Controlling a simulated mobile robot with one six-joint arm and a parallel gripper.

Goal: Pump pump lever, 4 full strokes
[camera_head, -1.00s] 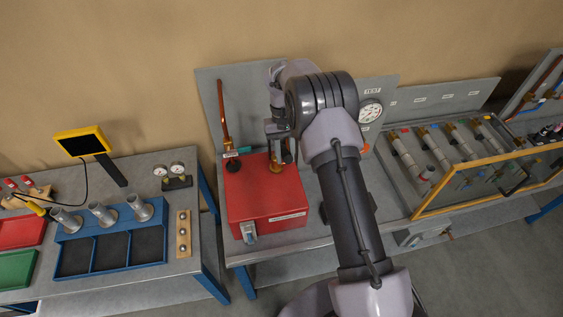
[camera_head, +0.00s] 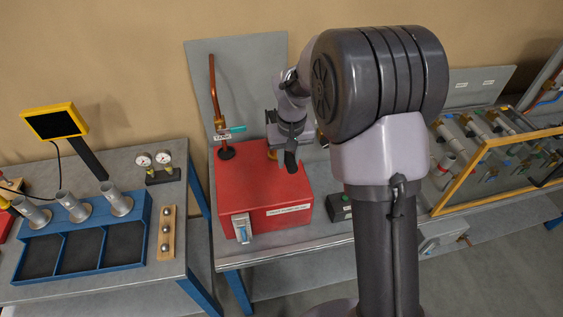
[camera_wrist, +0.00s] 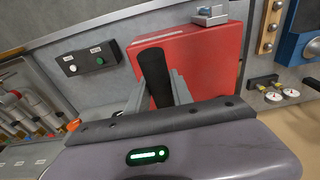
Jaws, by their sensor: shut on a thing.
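The red pump box (camera_head: 255,195) stands on the grey bench left of my arm, with a white label on its front. The pump lever's black grip (camera_head: 290,161) shows over the box top in the head view. In the wrist view the black grip (camera_wrist: 154,72) lies between the two fingers of my gripper (camera_wrist: 158,82), in front of the red box (camera_wrist: 197,58). My gripper (camera_head: 286,142) is shut on the grip above the box. The lever's lower part and pivot are mostly hidden.
A copper pipe (camera_head: 215,95) with a teal-handled valve rises at the box's back left. A small dark control box (camera_head: 340,207) stands to its right. A yellow-framed panel (camera_head: 465,182) is further right, and a blue tray bench (camera_head: 85,240) is at left.

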